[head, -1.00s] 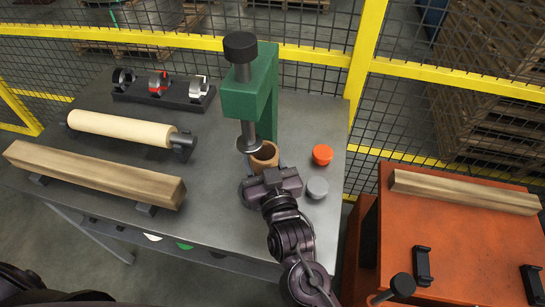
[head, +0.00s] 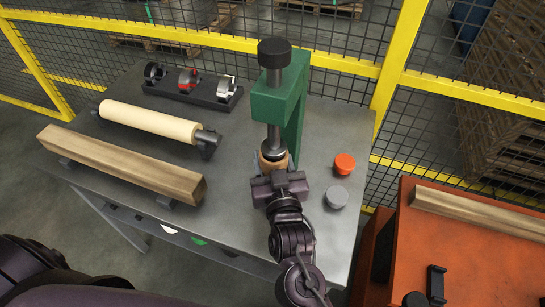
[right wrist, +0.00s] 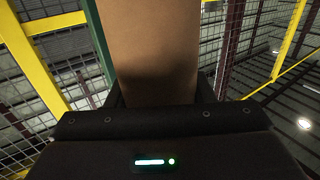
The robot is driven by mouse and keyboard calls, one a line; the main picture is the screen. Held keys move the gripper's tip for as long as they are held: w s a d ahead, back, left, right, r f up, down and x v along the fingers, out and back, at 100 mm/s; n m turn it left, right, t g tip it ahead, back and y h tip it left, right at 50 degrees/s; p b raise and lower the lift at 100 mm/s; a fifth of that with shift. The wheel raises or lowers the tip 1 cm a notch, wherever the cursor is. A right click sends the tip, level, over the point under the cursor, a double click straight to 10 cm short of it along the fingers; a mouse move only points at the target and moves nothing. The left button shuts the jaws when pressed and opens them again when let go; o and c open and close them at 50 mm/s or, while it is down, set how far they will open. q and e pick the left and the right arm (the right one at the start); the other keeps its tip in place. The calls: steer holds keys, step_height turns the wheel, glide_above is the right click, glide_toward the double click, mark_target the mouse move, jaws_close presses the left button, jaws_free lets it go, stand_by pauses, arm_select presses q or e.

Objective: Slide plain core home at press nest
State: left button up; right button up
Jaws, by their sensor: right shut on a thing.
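The plain core is a brown tube (head: 274,163) standing about upright at the green press (head: 283,100), under its steel ram (head: 273,135). The ram hides part of the core's top, and I cannot tell whether they touch. My right gripper (head: 276,176) is shut on the core from the near side. In the right wrist view the core (right wrist: 150,50) rises between the dark fingers of the gripper (right wrist: 160,98). The gripper and core hide the press nest. My left gripper is out of view.
An orange cap (head: 344,164) and a grey cap (head: 337,197) lie right of my gripper. A cream roller (head: 150,122), a wooden beam (head: 120,165) and a rack of rings (head: 190,90) fill the left. An orange bench (head: 450,245) stands at right. Yellow-framed mesh fence runs behind.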

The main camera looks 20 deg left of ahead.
steer(key=shift+p, duration=0.9)
stand_by(1.5)
steer(key=shift+f+b, duration=1)
steer(key=shift+f, duration=0.8)
steer(key=o, duration=1.1)
steer(key=b+v, duration=0.1)
steer(key=v, duration=0.7)
steer(key=shift+b, duration=0.4)
steer(key=shift+f, duration=0.1)
